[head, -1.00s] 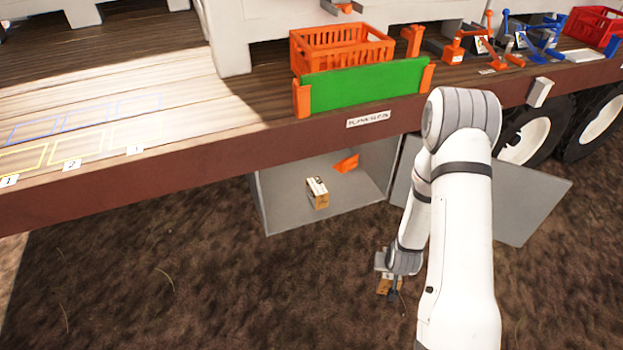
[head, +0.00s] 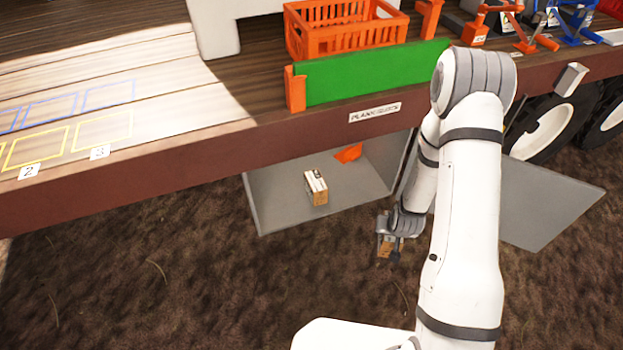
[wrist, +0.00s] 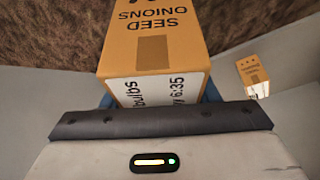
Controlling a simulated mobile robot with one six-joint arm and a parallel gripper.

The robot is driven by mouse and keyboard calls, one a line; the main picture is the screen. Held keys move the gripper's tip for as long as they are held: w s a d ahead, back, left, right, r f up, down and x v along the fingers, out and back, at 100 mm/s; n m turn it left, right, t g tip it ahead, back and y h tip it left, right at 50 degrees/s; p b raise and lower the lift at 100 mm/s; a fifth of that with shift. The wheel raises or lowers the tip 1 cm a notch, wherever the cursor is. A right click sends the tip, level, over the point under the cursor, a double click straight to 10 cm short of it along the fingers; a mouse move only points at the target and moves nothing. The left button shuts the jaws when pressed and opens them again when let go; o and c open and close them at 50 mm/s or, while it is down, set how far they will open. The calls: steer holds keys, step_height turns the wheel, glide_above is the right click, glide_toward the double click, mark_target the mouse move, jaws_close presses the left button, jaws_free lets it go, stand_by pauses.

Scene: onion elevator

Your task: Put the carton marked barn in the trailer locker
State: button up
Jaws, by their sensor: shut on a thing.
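A carton printed SEED ONIONS (wrist: 155,40) is held by my gripper and fills the top middle of the wrist view. Its white label is partly hidden, and I cannot read a barn mark on it. In the head view my gripper (head: 390,250) is shut on this carton (head: 385,249), low over the soil, in front and to the right of the locker. The grey trailer locker (head: 270,212) is open under the deck. A second carton (head: 316,188) stands inside it; it also shows in the wrist view (wrist: 252,72).
An orange object (head: 348,153) lies at the locker's back. A grey panel (head: 545,205), like an open door, extends right of the locker. The brown deck edge (head: 200,165) overhangs it. Wheels (head: 545,125) stand at right; bare soil lies in front.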

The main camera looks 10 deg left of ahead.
steer(key=w+a+f+n+y+b, duration=0.1)
steer(key=w+a+f+n+b, duration=0.2)
steer(key=a+b, duration=0.5)
steer(key=w+a+f+b, duration=0.2)
steer(key=a+f+b, duration=0.3)
steer(key=a+b, duration=0.25)
steer(key=s+a+f+n+y+b, duration=0.1)
steer(key=a+n+b, duration=0.1)
steer(key=a+b, duration=0.55)
steer(key=s+a+f+n+b, duration=0.1)
steer(key=s+a+f+b, duration=0.1)
steer(key=a+b, duration=0.6)
steer(key=w+a+b, duration=0.1)
steer(key=w+a, duration=0.1)
steer(key=w, duration=0.3)
steer(key=w+a+b, duration=0.2)
steer(key=w+a, duration=0.1)
steer(key=w, duration=0.2)
steer(key=w+a+b, duration=0.1)
steer(key=w+a, duration=0.2)
steer(key=w, duration=0.2)
steer(key=shift+w+r+b, duration=0.3)
steer(key=shift+b, duration=0.05)
step_height(320, 180, down, 4)
steer(key=shift+r+b, duration=0.15)
steer(key=shift+b, duration=0.95)
steer(key=shift+r, duration=0.15)
steer(key=o, duration=1.3)
